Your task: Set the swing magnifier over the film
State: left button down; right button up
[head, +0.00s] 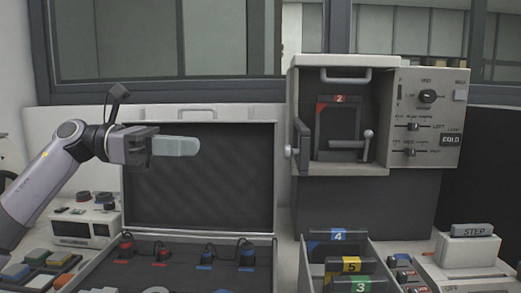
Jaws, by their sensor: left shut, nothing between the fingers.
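My left gripper (190,146) is in front of the dark lid panel at the left, pointing right. Its pale fingers are together with nothing between them. It is well apart from the press (378,72) at the right. I cannot pick out the swing magnifier or the film for certain. My right gripper is not in view.
An open case (196,114) with a raised lid holds several dark knobs below my left gripper. A rack of numbered plates (338,234) stands below the press. A STEP box (468,248) is at the right. A device (85,229) is at the left.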

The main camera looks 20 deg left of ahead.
pick_arm(q)
jog(key=p+x, duration=0.3)
jog(key=x, duration=1.1)
jog(key=shift+d+r, duration=0.1)
jog(key=shift+d, duration=0.05)
